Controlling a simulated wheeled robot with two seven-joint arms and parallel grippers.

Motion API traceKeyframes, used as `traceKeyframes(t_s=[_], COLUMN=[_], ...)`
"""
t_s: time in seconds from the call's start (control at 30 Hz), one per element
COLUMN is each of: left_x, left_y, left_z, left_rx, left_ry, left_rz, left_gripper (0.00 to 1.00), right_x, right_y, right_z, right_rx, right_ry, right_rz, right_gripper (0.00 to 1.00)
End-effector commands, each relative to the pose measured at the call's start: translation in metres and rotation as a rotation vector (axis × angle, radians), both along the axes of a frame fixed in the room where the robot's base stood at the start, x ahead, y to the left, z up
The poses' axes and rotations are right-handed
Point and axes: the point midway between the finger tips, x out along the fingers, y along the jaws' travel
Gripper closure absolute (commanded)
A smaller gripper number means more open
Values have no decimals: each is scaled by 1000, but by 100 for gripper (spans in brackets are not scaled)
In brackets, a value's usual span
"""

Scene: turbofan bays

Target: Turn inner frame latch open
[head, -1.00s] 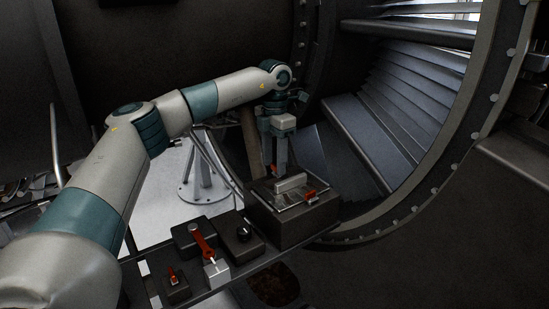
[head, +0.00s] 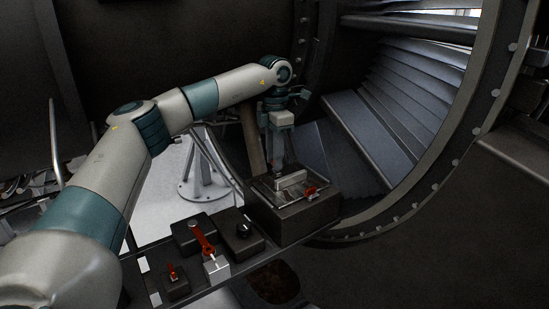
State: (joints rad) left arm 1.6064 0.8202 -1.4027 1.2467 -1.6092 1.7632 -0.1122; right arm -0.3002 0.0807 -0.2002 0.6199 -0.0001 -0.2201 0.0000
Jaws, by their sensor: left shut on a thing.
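A dark box (head: 308,222) with a framed top stands at the right end of the bench. On its top are a metal frame (head: 318,198), a pale block (head: 291,179) and a small red latch (head: 311,192) near the right edge. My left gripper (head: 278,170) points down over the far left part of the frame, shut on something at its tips. The fingertips are small and partly hidden by the pale block, so the held part is hard to make out. My right gripper is not in view.
The round turbofan casing (head: 470,140) curves close on the right.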

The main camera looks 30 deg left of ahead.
Motion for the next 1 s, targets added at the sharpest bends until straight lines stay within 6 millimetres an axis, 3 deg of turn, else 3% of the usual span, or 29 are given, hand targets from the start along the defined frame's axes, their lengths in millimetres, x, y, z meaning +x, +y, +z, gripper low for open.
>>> traceKeyframes(t_s=[1.0], left_x=[1], left_y=[0], left_z=[1], left_rx=[0], left_ry=[-5], left_rz=[-923], left_gripper=[97], right_x=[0], right_y=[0], right_z=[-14], right_rx=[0], right_ry=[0], right_rz=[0], right_gripper=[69])
